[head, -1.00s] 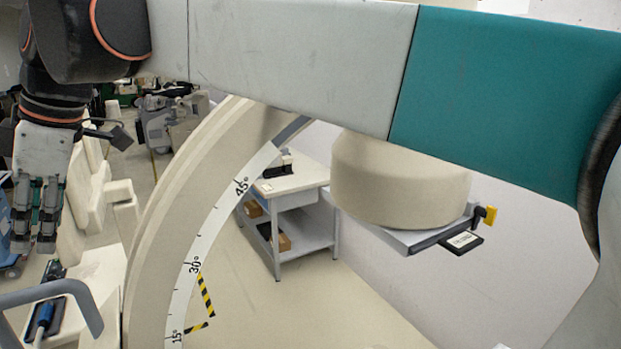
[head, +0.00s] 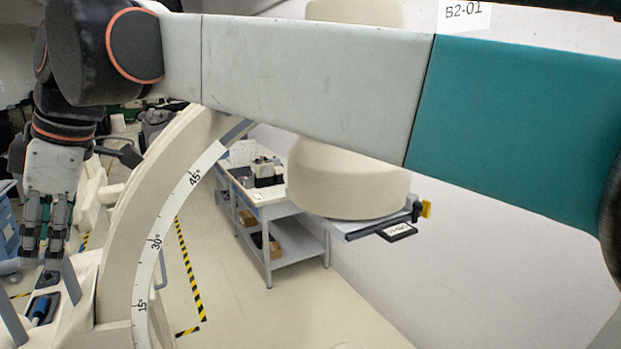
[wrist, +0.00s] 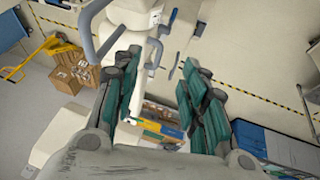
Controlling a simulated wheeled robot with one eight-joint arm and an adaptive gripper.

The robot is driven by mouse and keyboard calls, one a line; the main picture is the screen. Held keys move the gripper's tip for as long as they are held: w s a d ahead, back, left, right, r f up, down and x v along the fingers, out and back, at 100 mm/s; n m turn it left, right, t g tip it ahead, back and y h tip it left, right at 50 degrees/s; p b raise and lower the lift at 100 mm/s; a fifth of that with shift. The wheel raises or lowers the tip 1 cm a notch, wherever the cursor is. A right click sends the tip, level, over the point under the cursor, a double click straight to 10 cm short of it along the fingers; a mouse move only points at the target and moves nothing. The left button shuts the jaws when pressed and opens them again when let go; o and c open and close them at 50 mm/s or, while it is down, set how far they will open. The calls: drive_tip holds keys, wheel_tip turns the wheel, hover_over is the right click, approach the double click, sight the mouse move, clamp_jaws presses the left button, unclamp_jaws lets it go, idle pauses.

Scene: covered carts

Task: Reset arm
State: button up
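My arm, with grey and teal links, stretches across the top of the head view. My gripper (head: 42,255) hangs at the left with its fingers pointing down. In the wrist view its two teal-padded fingers (wrist: 160,75) stand well apart, with nothing held between them. Below the gripper in the head view is the pale machine body with a blue-handled part (head: 42,308) on it. I cannot tell how large the gap between them is.
A large cream C-shaped arc (head: 130,230) with an angle scale stands close beside the gripper. Its round cream head (head: 345,185) is behind my arm. A grey cart (head: 268,215) stands farther back. Cardboard boxes (wrist: 75,65) sit on the floor. Open floor lies right of the arc.

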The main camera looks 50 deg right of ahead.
drive_tip(key=s+d+f+m+t+h+b, duration=0.1)
drive_tip(key=s+d+f+m+b, duration=0.3)
drive_tip(key=f+b, duration=0.6)
drive_tip(key=s+d+f+m+t+h+b, duration=0.1)
drive_tip(key=s+d+f+m+b, duration=0.3)
drive_tip(key=f, duration=2.2)
drive_tip(key=s+d+f+m+t+h+b, duration=0.1)
drive_tip(key=s+d+f+m+b, duration=0.3)
drive_tip(key=f+b, duration=1.2)
wheel_tip(320, 180, down, 3)
drive_tip(key=shift+s+d+f+m+t+b, duration=0.15)
drive_tip(key=shift+s+m+t+b, duration=0.15)
drive_tip(key=shift+s+m, duration=0.7)
drive_tip(key=shift+w, duration=0.15)
